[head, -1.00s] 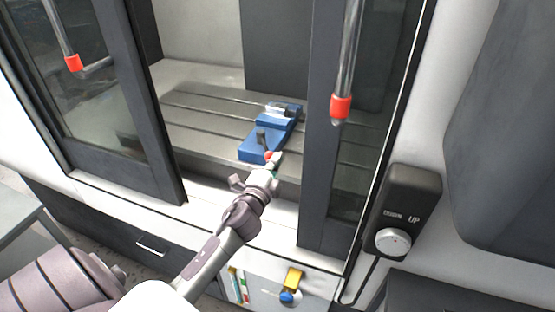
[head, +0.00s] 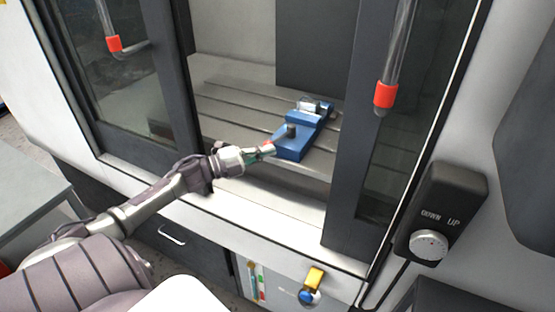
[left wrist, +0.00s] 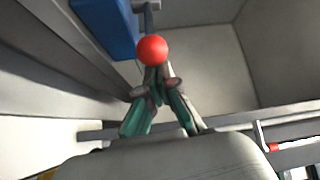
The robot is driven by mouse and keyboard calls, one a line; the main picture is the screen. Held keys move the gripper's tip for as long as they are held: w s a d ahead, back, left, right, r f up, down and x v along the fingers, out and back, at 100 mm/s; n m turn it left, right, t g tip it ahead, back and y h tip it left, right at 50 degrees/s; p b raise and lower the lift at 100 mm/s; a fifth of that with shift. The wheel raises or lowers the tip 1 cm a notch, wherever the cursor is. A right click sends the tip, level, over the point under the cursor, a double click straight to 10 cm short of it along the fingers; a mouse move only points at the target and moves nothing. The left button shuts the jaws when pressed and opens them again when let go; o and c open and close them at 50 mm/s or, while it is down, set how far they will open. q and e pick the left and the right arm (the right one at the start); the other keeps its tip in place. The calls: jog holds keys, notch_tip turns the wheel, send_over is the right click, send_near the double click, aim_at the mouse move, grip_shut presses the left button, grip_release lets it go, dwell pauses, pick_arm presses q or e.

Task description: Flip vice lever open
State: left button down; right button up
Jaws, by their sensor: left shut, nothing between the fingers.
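The blue vice (head: 293,147) sits on the slotted machine bed inside the open enclosure. Its dark lever pivot (head: 291,131) is on the vice, and the lever's red ball end (head: 267,146) points out to the left. My left gripper (head: 260,151) is at the red ball, on the vice's left side. In the left wrist view, the red ball (left wrist: 152,50) lies right at the fingertips of my shut gripper (left wrist: 158,75), with nothing between the fingers. The lever runs up from the ball beside the blue vice (left wrist: 104,25). Whether ball and fingers touch is unclear.
Dark framed doors stand on both sides, with handles that have red ends (head: 385,95) (head: 114,43). A control box with a knob (head: 428,245) hangs at right. The bed (head: 240,115) is free left of the vice.

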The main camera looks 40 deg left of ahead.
pick_arm(q)
jog(key=a+b, duration=0.2)
jog(key=a, duration=0.4)
jog(key=shift+w+r, duration=0.35)
jog(key=shift+r, duration=0.2)
notch_tip(320, 180, up, 9)
jog(key=d, duration=0.1)
jog(key=shift+s+r, duration=0.15)
dwell(0.5)
jog(key=shift+d, duration=0.1)
dwell(0.4)
